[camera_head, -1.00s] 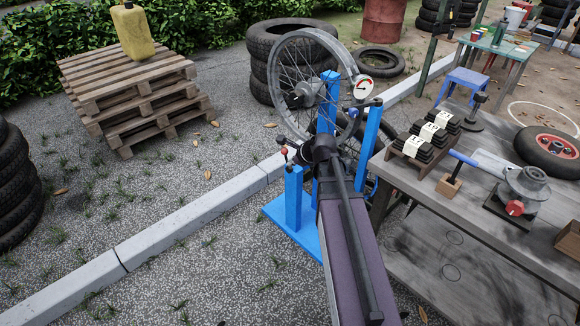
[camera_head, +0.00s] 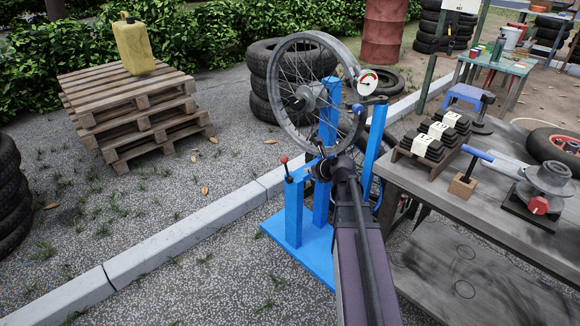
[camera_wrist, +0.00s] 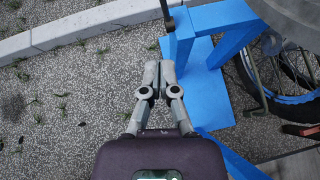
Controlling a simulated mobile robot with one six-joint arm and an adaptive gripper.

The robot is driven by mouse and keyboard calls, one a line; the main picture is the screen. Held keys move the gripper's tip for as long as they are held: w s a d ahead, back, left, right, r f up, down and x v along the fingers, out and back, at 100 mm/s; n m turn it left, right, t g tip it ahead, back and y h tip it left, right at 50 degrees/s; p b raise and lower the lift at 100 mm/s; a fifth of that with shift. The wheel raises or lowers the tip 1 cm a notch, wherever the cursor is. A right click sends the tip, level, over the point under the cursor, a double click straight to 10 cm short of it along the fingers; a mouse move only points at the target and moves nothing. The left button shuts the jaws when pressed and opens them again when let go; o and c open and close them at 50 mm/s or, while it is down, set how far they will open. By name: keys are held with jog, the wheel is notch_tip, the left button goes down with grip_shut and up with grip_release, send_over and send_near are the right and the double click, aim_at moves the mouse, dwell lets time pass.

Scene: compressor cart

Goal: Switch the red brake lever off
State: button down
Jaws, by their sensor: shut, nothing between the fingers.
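The red brake lever (camera_head: 284,160) has a red knob on a thin dark rod. It stands nearly upright on top of the short blue post of the wheel stand (camera_head: 293,215). In the wrist view only a dark piece of the lever rod (camera_wrist: 167,14) shows at the top edge, above the blue post; the knob is out of frame. My gripper (camera_wrist: 159,66) is shut and empty, with its fingertips together below the lever in that picture, apart from it. In the head view my gripper (camera_head: 322,168) is dark and partly hidden, just right of the lever.
A spoked wheel (camera_head: 305,95) stands in the blue stand behind my gripper, with a round gauge (camera_head: 367,82) beside it. A workbench (camera_head: 450,205) with weights and tools is on the right. Open gravel (camera_head: 190,265) and a kerb (camera_head: 180,242) lie to the left.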

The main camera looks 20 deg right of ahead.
jog(key=b, duration=0.5)
send_near(285, 165)
jog(key=w+f, duration=0.3)
jog(key=f, duration=0.1)
jog(key=shift+w+a+r, duration=0.2)
jog(key=shift+w, duration=0.25)
jog(key=shift+w+a+r, duration=0.15)
jog(key=shift+w+a, duration=0.1)
jog(key=shift+w, duration=0.2)
